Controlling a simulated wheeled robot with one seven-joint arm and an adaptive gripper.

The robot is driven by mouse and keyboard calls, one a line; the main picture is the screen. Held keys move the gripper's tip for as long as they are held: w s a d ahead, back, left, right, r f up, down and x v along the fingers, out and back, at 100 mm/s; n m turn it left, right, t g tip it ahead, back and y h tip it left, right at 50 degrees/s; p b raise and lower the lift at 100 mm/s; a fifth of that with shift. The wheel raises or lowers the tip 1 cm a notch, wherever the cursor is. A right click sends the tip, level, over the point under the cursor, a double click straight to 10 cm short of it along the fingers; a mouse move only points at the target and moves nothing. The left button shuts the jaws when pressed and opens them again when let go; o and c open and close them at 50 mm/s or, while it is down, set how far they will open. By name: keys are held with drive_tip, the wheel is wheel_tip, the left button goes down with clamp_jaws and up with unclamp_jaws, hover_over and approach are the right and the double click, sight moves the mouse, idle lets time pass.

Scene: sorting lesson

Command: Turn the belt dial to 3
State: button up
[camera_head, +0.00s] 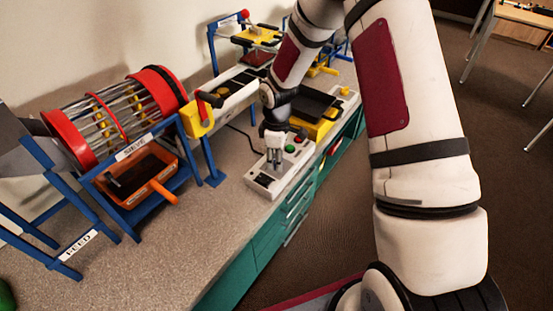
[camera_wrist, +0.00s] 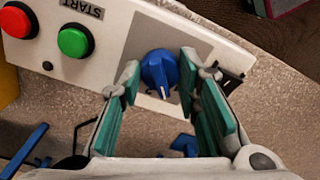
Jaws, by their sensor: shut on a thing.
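The belt dial is a blue knob (camera_wrist: 157,70) on the white control box (camera_head: 264,183). In the wrist view its white pointer mark points down the picture, toward the gripper's palm. The scale marks around it cannot be read. My gripper (camera_wrist: 160,76) has its green-padded fingers on either side of the knob, shut on it. In the head view my gripper (camera_head: 274,152) reaches down onto the box and hides the dial.
A green START button (camera_wrist: 73,41) and a red button (camera_wrist: 16,21) sit beside the dial on the box. Left of it stand the red-ringed sieve drum (camera_head: 115,115) and an orange tray (camera_head: 140,186). The speckled counter (camera_head: 190,245) is clear in front.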

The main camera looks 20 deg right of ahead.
drive_tip(key=m, duration=0.4)
drive_tip(key=shift+m+b, duration=0.3)
drive_tip(key=m, duration=0.5)
drive_tip(key=shift+m+b, duration=0.3)
drive_tip(key=m, duration=0.9)
drive_tip(key=shift+m, duration=0.3)
drive_tip(key=o, duration=1.2)
